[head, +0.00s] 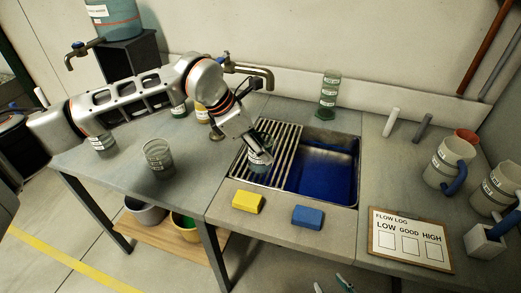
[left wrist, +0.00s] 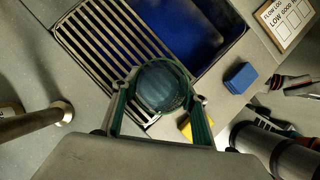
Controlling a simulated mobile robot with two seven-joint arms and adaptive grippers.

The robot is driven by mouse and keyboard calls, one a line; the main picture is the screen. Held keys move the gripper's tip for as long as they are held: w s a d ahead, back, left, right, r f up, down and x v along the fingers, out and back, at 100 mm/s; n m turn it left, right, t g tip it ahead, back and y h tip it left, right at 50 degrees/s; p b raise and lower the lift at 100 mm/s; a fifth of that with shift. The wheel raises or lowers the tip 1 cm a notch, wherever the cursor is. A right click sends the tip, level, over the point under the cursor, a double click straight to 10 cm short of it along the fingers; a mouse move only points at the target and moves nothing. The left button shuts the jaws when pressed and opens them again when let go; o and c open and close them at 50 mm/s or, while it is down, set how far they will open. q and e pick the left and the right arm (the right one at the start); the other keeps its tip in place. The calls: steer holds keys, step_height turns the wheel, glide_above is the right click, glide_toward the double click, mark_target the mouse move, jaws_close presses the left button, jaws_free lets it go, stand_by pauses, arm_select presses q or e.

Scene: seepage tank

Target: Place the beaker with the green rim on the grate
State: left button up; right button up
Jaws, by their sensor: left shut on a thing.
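My left gripper (head: 257,150) comes in from the left and is shut on a beaker (head: 260,163), over the slatted metal grate (head: 287,140) on the left part of the sink. In the left wrist view the beaker (left wrist: 163,88) stands between the two green-padded fingers, over the near end of the grate (left wrist: 105,40).
A yellow sponge (head: 247,202) and a blue sponge (head: 307,217) lie on the front ledge. The blue basin (head: 325,170) is right of the grate. Another beaker (head: 158,157) stands on the left table. A green-banded cylinder (head: 329,95) stands behind the sink. Jugs (head: 448,165) stand at right.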

arm_select(q)
steer(key=shift+f, duration=0.65)
steer(key=o, duration=1.3)
steer(key=shift+f, duration=0.1)
steer(key=shift+c, duration=0.2)
steer(key=v, duration=1.2)
